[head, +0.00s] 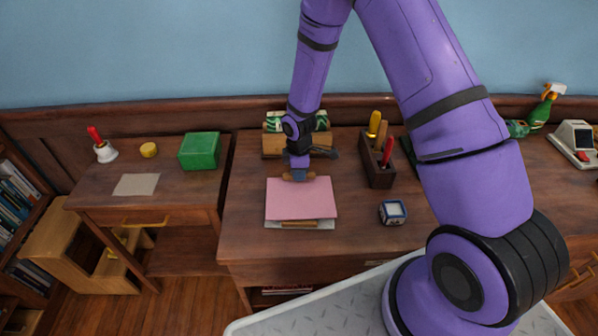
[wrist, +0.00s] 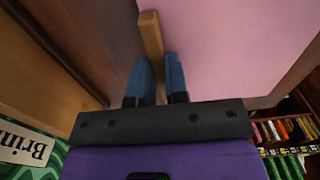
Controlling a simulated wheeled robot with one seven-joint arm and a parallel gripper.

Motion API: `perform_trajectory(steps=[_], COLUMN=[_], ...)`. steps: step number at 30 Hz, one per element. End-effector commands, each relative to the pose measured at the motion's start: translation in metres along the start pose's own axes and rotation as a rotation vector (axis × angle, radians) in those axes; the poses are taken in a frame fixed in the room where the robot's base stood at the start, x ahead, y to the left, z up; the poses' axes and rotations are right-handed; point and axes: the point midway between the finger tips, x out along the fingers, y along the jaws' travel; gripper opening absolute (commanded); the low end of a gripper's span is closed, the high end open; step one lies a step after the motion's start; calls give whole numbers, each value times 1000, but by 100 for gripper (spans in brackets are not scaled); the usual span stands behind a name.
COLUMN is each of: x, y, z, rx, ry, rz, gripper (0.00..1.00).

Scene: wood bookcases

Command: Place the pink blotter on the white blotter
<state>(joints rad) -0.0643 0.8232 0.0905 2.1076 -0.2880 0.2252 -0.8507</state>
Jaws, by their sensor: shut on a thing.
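The pink blotter (head: 302,198) is a flat pink sheet with a wooden strip along its far edge; it also fills much of the wrist view (wrist: 225,45). My gripper (head: 298,176) is shut on that wooden strip, and the strip shows between the blue fingers in the wrist view (wrist: 155,75). The white blotter (head: 273,225) lies below the pink one on the desk. Only its near edge and part of a wooden strip show; the rest is hidden. I cannot tell whether the two touch.
A wooden holder (head: 376,172) with upright tools and a small blue-white cube (head: 393,212) are to the right. Behind my gripper is a wooden stand (head: 273,146) with green-patterned items. A green box (head: 199,151) and beige sheet (head: 136,184) lie on the left table.

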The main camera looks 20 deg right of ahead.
Motion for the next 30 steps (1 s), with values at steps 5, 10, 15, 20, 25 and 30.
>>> perform_trajectory(steps=[5,10,15,20,25,30], x=[0,4,4,4,-3,-26], y=[0,0,0,0,0,1], z=[0,0,0,0,0,0], rx=[0,1,1,1,1,1], ry=[0,0,0,0,0,1], rz=[0,1,0,0,1,3], gripper=[0,16,40,40,40,40])
